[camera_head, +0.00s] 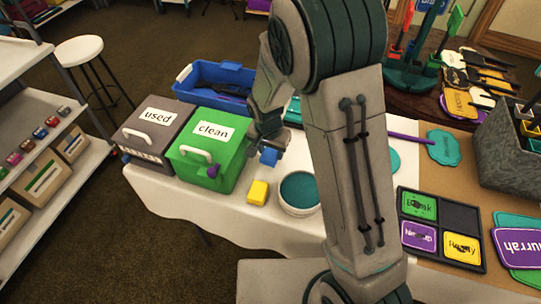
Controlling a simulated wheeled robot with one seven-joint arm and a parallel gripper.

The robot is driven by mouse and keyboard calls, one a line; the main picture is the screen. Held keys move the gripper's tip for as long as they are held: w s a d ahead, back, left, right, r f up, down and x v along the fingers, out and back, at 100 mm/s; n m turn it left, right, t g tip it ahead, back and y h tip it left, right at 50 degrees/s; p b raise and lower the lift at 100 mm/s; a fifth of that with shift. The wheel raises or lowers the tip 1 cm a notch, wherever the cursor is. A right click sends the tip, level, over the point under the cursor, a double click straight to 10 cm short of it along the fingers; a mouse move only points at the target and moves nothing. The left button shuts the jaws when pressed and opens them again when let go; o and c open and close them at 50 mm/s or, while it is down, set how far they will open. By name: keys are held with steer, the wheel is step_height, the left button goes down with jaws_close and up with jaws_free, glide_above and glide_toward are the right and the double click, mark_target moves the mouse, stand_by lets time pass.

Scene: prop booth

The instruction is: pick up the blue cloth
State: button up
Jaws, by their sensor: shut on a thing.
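The blue cloth (269,156) shows as a small blue piece at the end of my gripper (266,146). My gripper is shut on it, just right of the green box labelled "clean" (240,158) and above the white-covered table. My arm hides part of the gripper, so the fingertips are hard to make out. I cannot tell whether the cloth still touches the table.
A yellow sponge-like block (258,192) and a white tub with teal contents (300,192) stand close in front. A grey box labelled "used" (148,130) is at the left, and a blue bin (212,72) behind. A sign tray (441,214) lies at right.

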steer(key=s+d+r, duration=0.4)
steer(key=d+r, duration=0.3)
steer(key=d, duration=0.4)
steer(key=shift+r+b, duration=0.3)
steer(key=shift+b, duration=0.1)
